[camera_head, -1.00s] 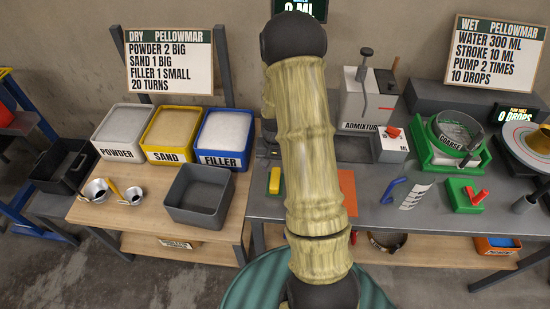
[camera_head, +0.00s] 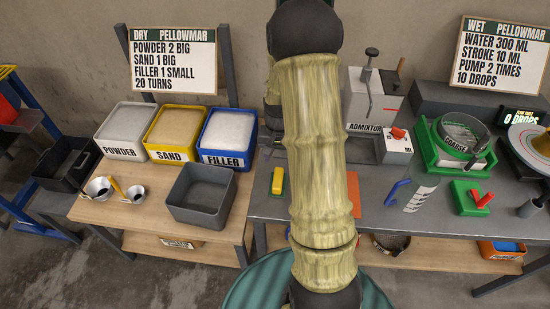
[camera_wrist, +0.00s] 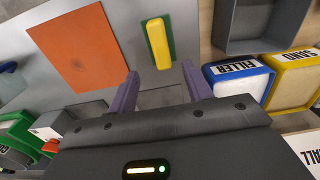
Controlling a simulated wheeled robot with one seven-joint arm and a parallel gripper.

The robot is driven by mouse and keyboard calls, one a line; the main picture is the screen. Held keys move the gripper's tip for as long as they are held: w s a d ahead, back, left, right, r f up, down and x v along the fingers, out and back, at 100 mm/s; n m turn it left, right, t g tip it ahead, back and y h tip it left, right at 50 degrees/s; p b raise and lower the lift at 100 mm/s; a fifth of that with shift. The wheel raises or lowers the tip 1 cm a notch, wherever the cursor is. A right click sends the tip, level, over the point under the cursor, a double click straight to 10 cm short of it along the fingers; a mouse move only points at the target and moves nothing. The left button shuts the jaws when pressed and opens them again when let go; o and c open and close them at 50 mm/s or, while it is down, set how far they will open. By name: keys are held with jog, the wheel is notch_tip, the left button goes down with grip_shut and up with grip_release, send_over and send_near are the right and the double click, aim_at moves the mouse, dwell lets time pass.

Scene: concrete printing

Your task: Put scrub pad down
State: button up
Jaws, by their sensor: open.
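The scrub pad, yellow with a green layer (camera_head: 277,181), lies on the grey table near its left edge, left of my arm. It also shows in the wrist view (camera_wrist: 159,42), flat on the grey surface beyond my fingertips. My gripper (camera_wrist: 161,82) is open and empty, with its two purple-grey fingers apart and the pad clear of them. In the head view my arm hides most of the gripper.
An orange sheet (camera_wrist: 75,50) lies beside the pad. A grey bin (camera_head: 202,196) and the powder (camera_head: 121,153), sand (camera_head: 168,156) and filler (camera_head: 222,159) tubs stand on the wooden table at left.

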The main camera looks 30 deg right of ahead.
jog(key=s+a+r+n+t, duration=0.2)
jog(key=s+a+r+n, duration=0.4)
jog(key=s+a+r, duration=0.5)
jog(key=shift+s+a+n+t, duration=0.35)
jog(key=shift+s+a, duration=0.35)
jog(key=shift+a, duration=0.55)
jog(key=shift+o, duration=0.4)
jog(key=shift+r, duration=0.1)
